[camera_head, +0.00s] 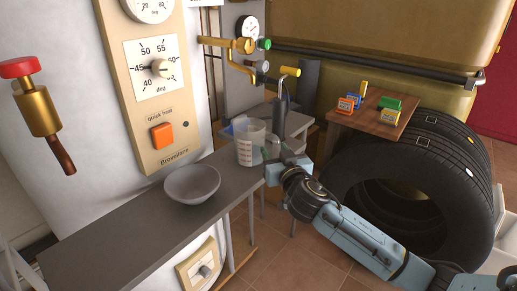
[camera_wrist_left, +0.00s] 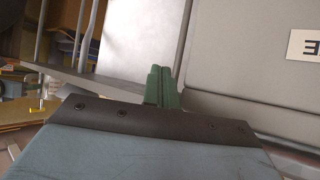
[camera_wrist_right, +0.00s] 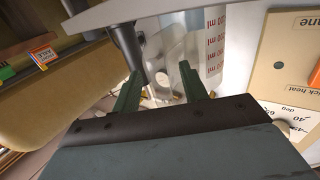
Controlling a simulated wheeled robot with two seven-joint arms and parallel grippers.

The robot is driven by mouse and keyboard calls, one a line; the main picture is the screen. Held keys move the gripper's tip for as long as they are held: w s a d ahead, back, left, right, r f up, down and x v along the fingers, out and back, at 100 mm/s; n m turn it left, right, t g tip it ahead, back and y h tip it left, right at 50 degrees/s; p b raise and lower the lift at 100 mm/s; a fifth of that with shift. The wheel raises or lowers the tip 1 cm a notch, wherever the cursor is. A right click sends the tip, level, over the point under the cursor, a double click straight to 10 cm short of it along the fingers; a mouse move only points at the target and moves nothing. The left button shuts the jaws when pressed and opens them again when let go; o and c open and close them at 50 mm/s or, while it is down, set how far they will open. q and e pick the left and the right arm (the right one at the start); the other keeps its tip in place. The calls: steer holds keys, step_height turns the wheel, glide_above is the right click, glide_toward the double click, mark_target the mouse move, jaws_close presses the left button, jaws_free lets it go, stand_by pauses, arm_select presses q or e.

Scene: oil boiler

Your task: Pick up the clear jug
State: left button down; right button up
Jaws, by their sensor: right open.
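The clear jug (camera_head: 249,145) with red markings stands on the grey bench (camera_head: 130,225) near its far end in the head view. My right gripper (camera_head: 271,152) is just right of the jug. In the right wrist view the jug (camera_wrist_right: 213,45) fills the upper middle, and my right gripper's green fingers (camera_wrist_right: 158,78) are apart and point at it. A clear part of the jug shows between the fingers; whether they touch it I cannot tell. My left gripper (camera_wrist_left: 160,85) shows only in the left wrist view, with its green fingers together and nothing seen between them.
A pale bowl (camera_head: 192,185) stands on the bench left of the jug. Beyond are brass valves (camera_head: 243,45) and a wooden stool (camera_head: 375,112) with small coloured items. The bench's near part is clear.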

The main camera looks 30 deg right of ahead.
mark_target(279, 137)
jaws_close()
steer(key=shift+r, duration=0.15)
stand_by(0.4)
